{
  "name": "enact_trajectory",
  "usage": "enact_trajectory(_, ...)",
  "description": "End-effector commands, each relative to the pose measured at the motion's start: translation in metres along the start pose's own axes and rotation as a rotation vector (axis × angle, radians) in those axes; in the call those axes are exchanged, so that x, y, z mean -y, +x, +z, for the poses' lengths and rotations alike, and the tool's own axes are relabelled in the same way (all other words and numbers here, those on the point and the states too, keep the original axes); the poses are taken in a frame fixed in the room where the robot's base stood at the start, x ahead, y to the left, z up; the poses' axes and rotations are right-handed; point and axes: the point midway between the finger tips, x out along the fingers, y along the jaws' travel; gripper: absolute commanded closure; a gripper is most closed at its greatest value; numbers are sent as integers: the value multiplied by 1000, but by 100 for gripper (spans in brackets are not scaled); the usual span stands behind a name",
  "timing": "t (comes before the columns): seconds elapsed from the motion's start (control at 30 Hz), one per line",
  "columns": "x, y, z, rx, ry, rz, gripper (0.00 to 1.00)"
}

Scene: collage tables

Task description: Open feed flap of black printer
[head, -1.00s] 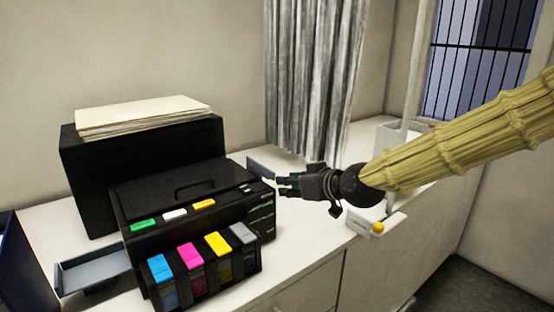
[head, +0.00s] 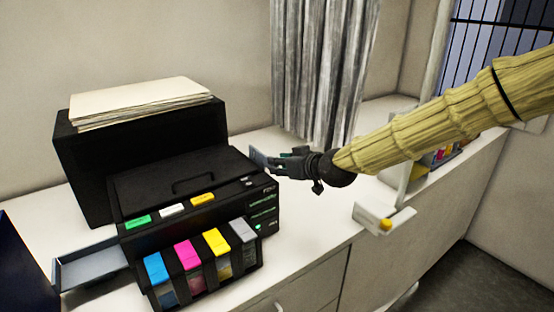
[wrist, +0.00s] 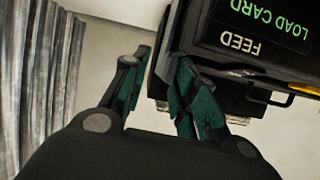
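The black printer (head: 190,190) stands on the white counter, with cyan, magenta, yellow and grey ink tanks at its front. A small grey panel (head: 258,157) is at its back right corner; I cannot tell if this is the feed flap. My gripper (head: 272,163) is beside this corner, its fingertips close to the panel; contact is unclear. In the wrist view my gripper (wrist: 160,58) has its two green-padded fingers apart, with nothing clearly held. The printer's black body (wrist: 250,45), with upside-down "FEED" and "LOAD CARD" labels, is just right of the fingers.
A larger black box (head: 75,165) topped with paper sheets (head: 140,100) stands behind the printer. A grey tray (head: 90,268) is at the left. A white holder with a yellow knob (head: 385,225) is at the counter's right. A grey curtain (head: 320,70) hangs behind my gripper.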

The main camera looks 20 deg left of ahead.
Motion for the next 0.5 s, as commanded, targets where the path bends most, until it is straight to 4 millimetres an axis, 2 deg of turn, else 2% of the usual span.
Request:
enact_trajectory(0.23,0,19,-2,-1,0,1,71)
enact_trajectory(0.5,-1,24,-1,-1,0,1,71)
